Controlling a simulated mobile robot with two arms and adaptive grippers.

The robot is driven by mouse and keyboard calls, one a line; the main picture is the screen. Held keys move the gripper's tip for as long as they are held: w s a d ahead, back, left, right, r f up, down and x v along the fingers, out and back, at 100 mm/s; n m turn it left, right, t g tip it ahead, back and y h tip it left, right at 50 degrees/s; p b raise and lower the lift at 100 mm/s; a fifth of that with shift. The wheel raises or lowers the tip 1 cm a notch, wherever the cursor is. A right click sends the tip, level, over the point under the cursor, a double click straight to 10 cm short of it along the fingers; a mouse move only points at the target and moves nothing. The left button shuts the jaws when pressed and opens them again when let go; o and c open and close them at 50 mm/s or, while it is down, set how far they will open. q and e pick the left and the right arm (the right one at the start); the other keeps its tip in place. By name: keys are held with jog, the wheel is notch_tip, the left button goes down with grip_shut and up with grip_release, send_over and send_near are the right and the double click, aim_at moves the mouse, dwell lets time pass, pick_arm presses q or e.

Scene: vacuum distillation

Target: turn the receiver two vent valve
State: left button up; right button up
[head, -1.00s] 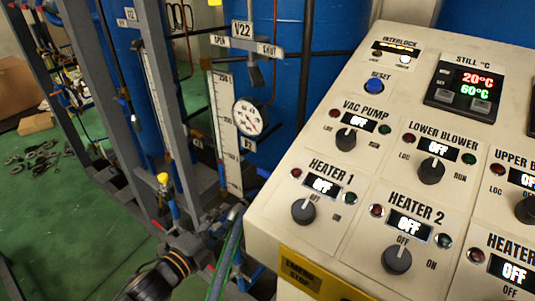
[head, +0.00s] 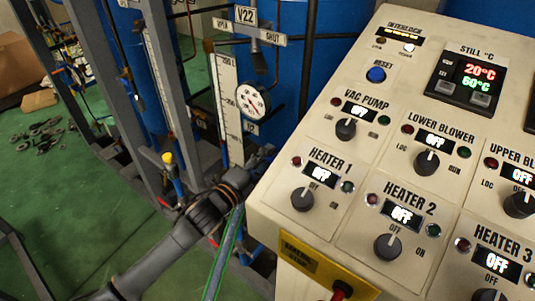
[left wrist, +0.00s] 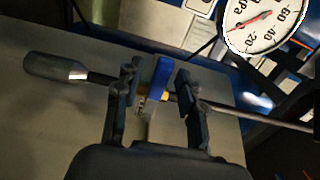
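The V22 plate (head: 246,15) is at the top of the head view, with OPEN and SHUT labels beside it. A grey valve lever (head: 258,57) hangs down below it, towards the SHUT side. My left gripper (head: 264,158) is low beside the panel's left edge, well below that lever; its fingers are small and partly hidden there. In the left wrist view my left gripper (left wrist: 155,88) has its fingers apart, with a blue upright piece (left wrist: 161,76) showing between them; I cannot tell whether they touch it. My right gripper is not in view.
The control panel (head: 330,225) fills the right side. A round gauge (head: 253,101) hangs below V22 and also shows in the left wrist view (left wrist: 264,20). A dark-handled rod (left wrist: 52,68) crosses behind the fingers.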

pick_arm(q)
jog(key=shift+w+d, duration=0.35)
jog(key=shift+w, duration=0.1)
grip_shut()
